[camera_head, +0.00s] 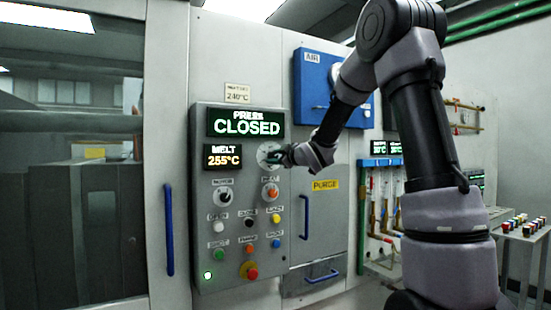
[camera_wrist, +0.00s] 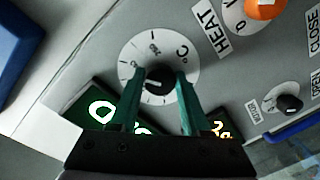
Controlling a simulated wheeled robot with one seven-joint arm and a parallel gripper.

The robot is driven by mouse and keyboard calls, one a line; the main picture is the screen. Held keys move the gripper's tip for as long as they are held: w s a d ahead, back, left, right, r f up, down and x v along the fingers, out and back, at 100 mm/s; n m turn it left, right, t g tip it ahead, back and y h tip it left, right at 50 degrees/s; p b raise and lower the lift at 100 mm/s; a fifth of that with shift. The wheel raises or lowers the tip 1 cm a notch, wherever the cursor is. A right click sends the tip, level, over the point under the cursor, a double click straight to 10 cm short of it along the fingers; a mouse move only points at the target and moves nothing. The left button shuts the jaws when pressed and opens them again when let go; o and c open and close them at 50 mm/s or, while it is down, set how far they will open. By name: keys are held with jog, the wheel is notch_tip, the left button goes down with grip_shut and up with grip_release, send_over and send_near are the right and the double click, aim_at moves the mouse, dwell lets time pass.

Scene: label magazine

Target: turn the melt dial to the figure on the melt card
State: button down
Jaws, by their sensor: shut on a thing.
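The melt dial (camera_head: 264,151) is a white round scale at the right of the control panel, partly hidden by my gripper (camera_head: 277,157) in the head view. In the wrist view the dial (camera_wrist: 136,52) shows tick marks, small figures and a °C sign. My gripper (camera_wrist: 159,84) has its two green fingers on either side of the dial's black knob (camera_wrist: 157,77), shut on it. The melt card (camera_head: 237,92) above the panel appears to read 240°C. The melt display (camera_head: 222,157) reads 255°C.
The press display (camera_head: 245,123) reads CLOSED. Below the dial are an orange HEAT knob (camera_head: 270,192), a black knob (camera_head: 224,195), several coloured buttons and a red emergency button (camera_head: 251,271). A blue AIR box (camera_head: 313,80) is at the upper right, close to my arm.

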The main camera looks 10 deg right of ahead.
jog(key=shift+f, duration=0.1)
jog(key=shift+c, duration=1.9)
grip_release()
jog(key=v, duration=1)
jog(key=shift+s, duration=0.4)
jog(key=shift+d, duration=0.25)
jog(key=s+d+m+g+h, duration=0.3)
jog(key=s+d+m+h, duration=0.35)
jog(key=s+m, duration=0.4)
jog(key=s+a+f+m+g+y, duration=0.1)
jog(key=s+f+m+g, duration=0.1)
jog(key=s, duration=0.4)
jog(key=s+a+f+m+g, duration=0.2)
jog(key=s+f, duration=0.1)
jog(key=s, duration=0.4)
jog(key=s+a+f+m+g+y, duration=0.1)
jog(key=s+f+m+g, duration=0.1)
jog(key=s, duration=0.5)
jog(key=shift+a+f+m+y, duration=0.3)
jog(key=shift+a+m+y, duration=0.05)
jog(key=shift+a+m, duration=0.1)
